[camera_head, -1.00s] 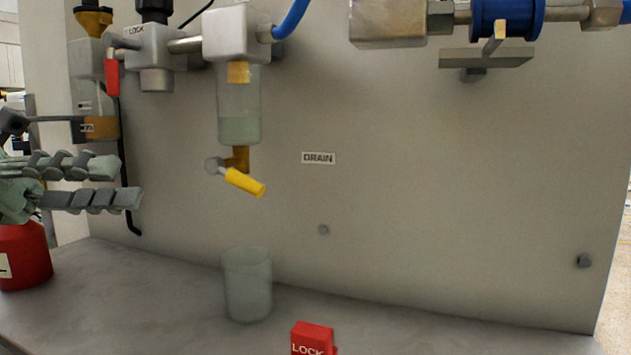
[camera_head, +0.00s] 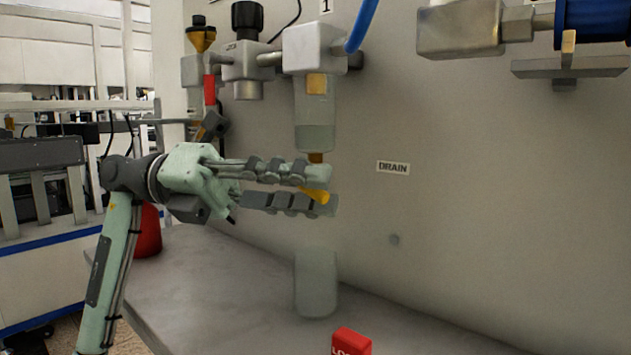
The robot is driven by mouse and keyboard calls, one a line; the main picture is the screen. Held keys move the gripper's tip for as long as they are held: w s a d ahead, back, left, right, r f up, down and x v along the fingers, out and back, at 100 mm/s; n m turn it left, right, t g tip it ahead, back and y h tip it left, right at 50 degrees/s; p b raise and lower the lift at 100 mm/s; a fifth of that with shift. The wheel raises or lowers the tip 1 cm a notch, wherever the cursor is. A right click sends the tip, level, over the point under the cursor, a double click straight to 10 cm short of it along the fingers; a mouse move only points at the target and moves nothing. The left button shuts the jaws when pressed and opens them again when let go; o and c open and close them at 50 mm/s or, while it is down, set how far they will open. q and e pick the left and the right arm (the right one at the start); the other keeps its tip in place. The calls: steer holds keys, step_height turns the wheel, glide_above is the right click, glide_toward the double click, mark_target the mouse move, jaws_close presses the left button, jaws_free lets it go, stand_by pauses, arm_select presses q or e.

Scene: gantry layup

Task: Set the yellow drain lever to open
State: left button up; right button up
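The yellow drain lever (camera_head: 317,196) is under the clear filter bowl (camera_head: 314,122), left of the DRAIN label (camera_head: 393,167). It points down and to the right, and only part of its yellow handle shows. My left gripper (camera_head: 325,190) comes in from the left with its fingers apart, one above and one below the lever. The fingers hide the lever's pivot, and I cannot tell whether they touch the handle. My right gripper is not in view.
A clear cup (camera_head: 316,283) stands on the grey bench (camera_head: 220,290) below the bowl. A red lock block (camera_head: 351,342) lies at the front. A red container (camera_head: 148,232) is behind my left arm. Metal fittings (camera_head: 460,28) jut out at upper right.

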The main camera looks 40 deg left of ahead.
arm_select(q)
steer(key=shift+w+d, duration=0.15)
steer(key=shift+d, duration=0.3)
steer(key=shift+c, duration=0.4)
jaws_close()
